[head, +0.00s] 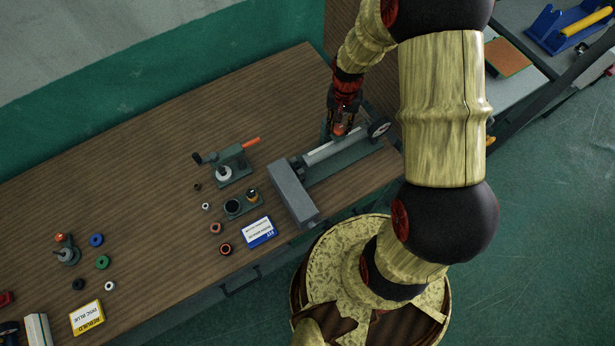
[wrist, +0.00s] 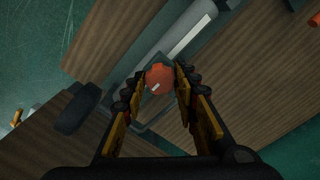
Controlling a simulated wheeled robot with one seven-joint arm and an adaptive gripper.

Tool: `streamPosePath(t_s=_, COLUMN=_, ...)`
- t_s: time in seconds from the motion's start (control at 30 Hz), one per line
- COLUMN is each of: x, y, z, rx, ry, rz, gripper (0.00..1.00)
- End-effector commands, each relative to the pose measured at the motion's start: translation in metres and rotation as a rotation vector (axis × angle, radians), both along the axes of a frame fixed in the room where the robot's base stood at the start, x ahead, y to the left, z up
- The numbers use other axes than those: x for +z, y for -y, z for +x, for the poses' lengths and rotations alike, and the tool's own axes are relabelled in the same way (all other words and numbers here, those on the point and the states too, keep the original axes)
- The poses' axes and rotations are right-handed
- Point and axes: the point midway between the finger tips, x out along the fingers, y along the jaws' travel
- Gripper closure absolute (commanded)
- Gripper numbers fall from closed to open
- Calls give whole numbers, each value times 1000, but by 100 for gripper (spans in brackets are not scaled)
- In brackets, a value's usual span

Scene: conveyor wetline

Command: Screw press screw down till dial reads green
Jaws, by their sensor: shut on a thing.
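My gripper (head: 341,124) is at the far right part of the table, over a long grey fixture (head: 345,163) with a pale cylinder (head: 328,152). In the wrist view my gripper (wrist: 160,84) is shut on an orange-red knob (wrist: 158,78) with a white mark, which sits beside the cylinder (wrist: 190,32). I cannot tell how far the screw is down. A round black part with a pale face (head: 379,128) stands at the fixture's right end; a dark block-like part shows in the wrist view (wrist: 76,109). I cannot make out any dial reading.
A small grey press (head: 232,168) with an orange handle stands left of the fixture. Near it are a two-hole block (head: 240,205), small rings and a blue-white card (head: 260,232). A yellow card (head: 87,317) and coloured rings lie farther left. The table's back left is clear.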

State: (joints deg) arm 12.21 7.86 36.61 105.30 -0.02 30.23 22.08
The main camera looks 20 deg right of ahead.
Motion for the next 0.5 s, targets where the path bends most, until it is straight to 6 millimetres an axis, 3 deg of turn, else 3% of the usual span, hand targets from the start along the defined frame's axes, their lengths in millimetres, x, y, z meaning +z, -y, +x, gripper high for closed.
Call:
streamPosePath(t_s=0.3, x=-1, y=0, z=0, rx=-264, ry=-1, rz=1, gripper=89)
streamPosePath(t_s=0.5, x=0, y=0, z=0, rx=-297, ry=-1, rz=1, gripper=89)
